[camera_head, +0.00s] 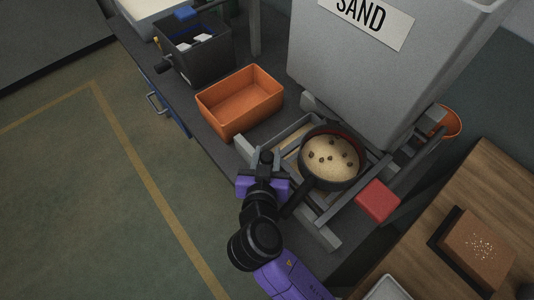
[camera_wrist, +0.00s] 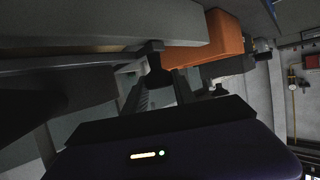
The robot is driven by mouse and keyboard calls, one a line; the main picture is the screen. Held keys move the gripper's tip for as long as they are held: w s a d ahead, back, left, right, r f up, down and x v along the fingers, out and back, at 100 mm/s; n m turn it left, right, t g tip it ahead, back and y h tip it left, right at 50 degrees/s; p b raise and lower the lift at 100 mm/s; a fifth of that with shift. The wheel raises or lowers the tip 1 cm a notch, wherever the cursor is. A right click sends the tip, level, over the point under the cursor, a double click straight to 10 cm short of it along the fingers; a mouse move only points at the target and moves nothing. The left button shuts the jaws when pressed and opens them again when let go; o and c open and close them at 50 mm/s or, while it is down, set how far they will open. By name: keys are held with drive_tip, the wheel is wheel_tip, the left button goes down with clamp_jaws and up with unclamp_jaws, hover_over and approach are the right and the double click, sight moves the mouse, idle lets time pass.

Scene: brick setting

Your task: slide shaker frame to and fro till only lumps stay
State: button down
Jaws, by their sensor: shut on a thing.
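The shaker frame (camera_head: 318,207), made of grey bars, sits on the dark bench below the sand hopper. A round dark sieve (camera_head: 304,174) rests on it, with its handle pointing to the lower left. Pale sand (camera_head: 330,172) with several dark lumps (camera_head: 333,158) on top lies in the sieve. My gripper (camera_head: 266,163) is at the frame's left end, left of the sieve, and is shut on a part of the frame. In the wrist view a dark upright piece (camera_wrist: 156,65) shows ahead of the gripper; the exact grip is hard to see there.
The grey hopper (camera_head: 345,75) marked SAND stands behind the sieve. An orange bin (camera_head: 210,118) and a dark box (camera_head: 205,62) stand on the bench to the left. A red block (camera_head: 377,201) is at the frame's right. A wooden table (camera_head: 470,190) is at right; the floor at left is clear.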

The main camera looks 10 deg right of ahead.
drive_tip(key=shift+w, duration=0.1)
drive_tip(key=shift+w+a+f+b, duration=0.1)
drive_tip(key=shift+w+a+b, duration=0.15)
drive_tip(key=shift+b, duration=0.1)
drive_tip(key=w+a+b, duration=0.2)
drive_tip(key=w, duration=0.2)
drive_tip(key=shift+w+a+b, duration=0.1)
drive_tip(key=shift+a+b, duration=0.3)
drive_tip(key=shift+w+a, duration=0.2)
drive_tip(key=shift+w, duration=0.05)
drive_tip(key=c, duration=1)
unclamp_jaws()
drive_tip(key=shift+c, duration=0.2)
drive_tip(key=b+v, duration=0.1)
drive_tip(key=v, duration=0.7)
